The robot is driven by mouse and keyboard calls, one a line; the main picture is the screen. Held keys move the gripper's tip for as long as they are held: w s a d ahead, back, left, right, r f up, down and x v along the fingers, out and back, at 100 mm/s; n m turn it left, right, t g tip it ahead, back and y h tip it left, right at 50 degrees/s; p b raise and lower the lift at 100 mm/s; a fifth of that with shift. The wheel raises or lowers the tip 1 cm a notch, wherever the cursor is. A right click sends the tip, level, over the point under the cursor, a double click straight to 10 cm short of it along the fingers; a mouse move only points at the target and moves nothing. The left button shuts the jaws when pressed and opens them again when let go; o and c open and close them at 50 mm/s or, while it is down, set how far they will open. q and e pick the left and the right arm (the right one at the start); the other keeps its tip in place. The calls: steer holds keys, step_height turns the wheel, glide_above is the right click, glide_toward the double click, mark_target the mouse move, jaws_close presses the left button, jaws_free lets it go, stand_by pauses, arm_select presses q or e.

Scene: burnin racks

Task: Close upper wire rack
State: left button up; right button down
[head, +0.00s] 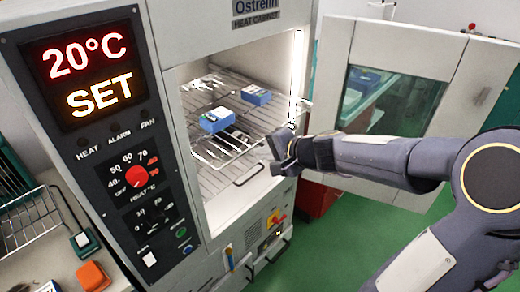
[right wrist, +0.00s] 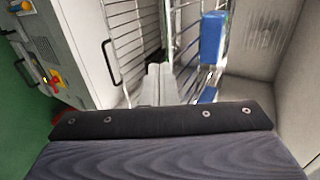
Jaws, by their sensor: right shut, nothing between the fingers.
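The upper wire rack (head: 260,120) is in the open heat cabinet (head: 228,228). It carries two blue boxes, a nearer one (head: 216,120) and a farther one (head: 256,95). Its front part reaches toward the cabinet opening. My right gripper (head: 279,150) is shut and empty at the rack's front right. In the right wrist view its fingers (right wrist: 160,85) are together close to the rack's wires (right wrist: 188,45); I cannot tell if they touch. A blue box (right wrist: 212,38) shows beyond them. My left gripper is not in view.
The cabinet door (head: 355,38) stands open at the right, behind my right arm. A black handle (head: 248,175) is below the rack. The control panel (head: 105,140) is on the left. An orange object (head: 92,276) lies at the lower left. Green floor is open at the lower middle.

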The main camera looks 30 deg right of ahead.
mark_target(222, 130)
steer(key=shift+w+a, duration=0.25)
steer(key=shift+w, duration=0.5)
steer(key=w+a, duration=0.1)
steer(key=w, duration=0.3)
steer(key=w+a+p, duration=0.1)
steer(key=w+a, duration=0.1)
steer(key=w, duration=0.2)
steer(key=w+a+p, duration=0.1)
steer(key=w, duration=0.3)
steer(key=shift+w+a+r, duration=0.1)
steer(key=shift+w+a, duration=0.2)
